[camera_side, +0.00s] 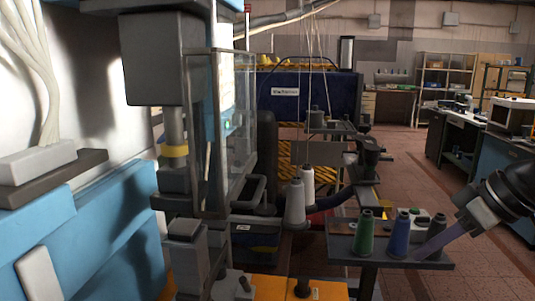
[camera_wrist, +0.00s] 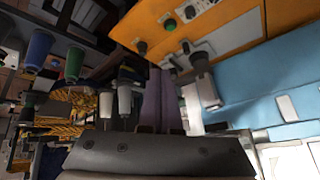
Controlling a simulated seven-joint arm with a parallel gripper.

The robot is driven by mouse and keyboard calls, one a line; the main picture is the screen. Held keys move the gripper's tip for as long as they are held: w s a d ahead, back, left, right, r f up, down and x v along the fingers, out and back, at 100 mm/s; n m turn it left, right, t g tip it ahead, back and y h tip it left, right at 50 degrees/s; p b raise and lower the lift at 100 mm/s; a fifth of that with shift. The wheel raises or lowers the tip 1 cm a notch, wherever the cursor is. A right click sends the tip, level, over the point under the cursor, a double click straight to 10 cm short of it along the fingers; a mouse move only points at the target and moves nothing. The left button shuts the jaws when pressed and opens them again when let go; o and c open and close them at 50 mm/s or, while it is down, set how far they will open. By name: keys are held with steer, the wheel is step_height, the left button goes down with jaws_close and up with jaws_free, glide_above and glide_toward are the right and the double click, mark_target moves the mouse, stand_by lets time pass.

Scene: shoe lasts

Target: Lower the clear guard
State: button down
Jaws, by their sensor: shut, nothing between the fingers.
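The clear guard (camera_side: 238,125) is a see-through panel box in a grey metal frame. It hangs upright in front of the press at the left of the side view, with a bar-like handle (camera_side: 250,192) low on its right side. The guard cannot be made out surely in the wrist view. My gripper (camera_side: 425,250) is at the right of the side view, well apart from the guard, beside the spools of thread. Its purple fingers (camera_wrist: 163,75) are shut together and empty in the wrist view.
A grey shelf (camera_side: 343,252) holds a green spool (camera_side: 366,235) and a blue spool (camera_side: 399,234) between my gripper and the press. White spools (camera_side: 295,203) stand behind. An orange panel with buttons (camera_wrist: 170,24) shows in the wrist view.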

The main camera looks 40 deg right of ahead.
steer(key=w+a+r+t+y, duration=0.1)
steer(key=w+a+r+y, duration=0.15)
steer(key=w+r, duration=0.7)
steer(key=w+a+r+t+y, duration=0.1)
steer(key=w+a+r+y, duration=0.15)
steer(key=w+r, duration=0.7)
steer(key=w+a+f+h, duration=0.1)
steer(key=w+a+f, duration=0.5)
steer(key=f, duration=0.3)
steer(key=shift+a+f, duration=0.2)
